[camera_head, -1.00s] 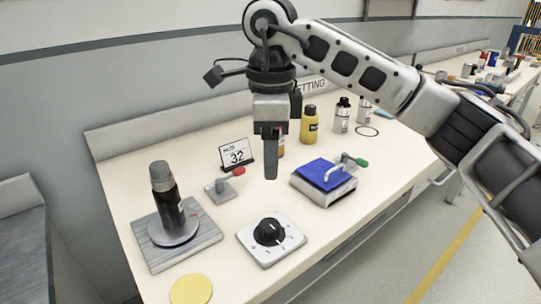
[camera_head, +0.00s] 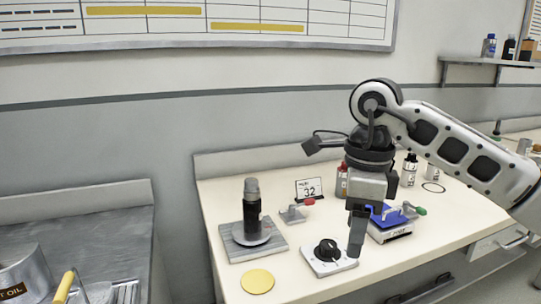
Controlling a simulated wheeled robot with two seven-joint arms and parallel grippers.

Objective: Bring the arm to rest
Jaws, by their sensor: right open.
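My right arm comes in from the right, and its gripper (camera_head: 357,232) points down above the bench (camera_head: 300,283). The gripper is open and holds nothing that I can see. It hangs in front of the blue-topped block with a handle (camera_head: 389,222) and hides part of it. The dial plate with a black knob (camera_head: 329,256) lies just left of the fingers. My left gripper is not in view.
A black bottle (camera_head: 252,213) stands upright on a round disc over a grey plate (camera_head: 235,251). A red-handled clamp (camera_head: 293,214), a "32" card (camera_head: 309,190) and a yellow disc (camera_head: 257,281) are nearby. Several bottles stand behind my arm. A grey counter (camera_head: 100,228) is at left.

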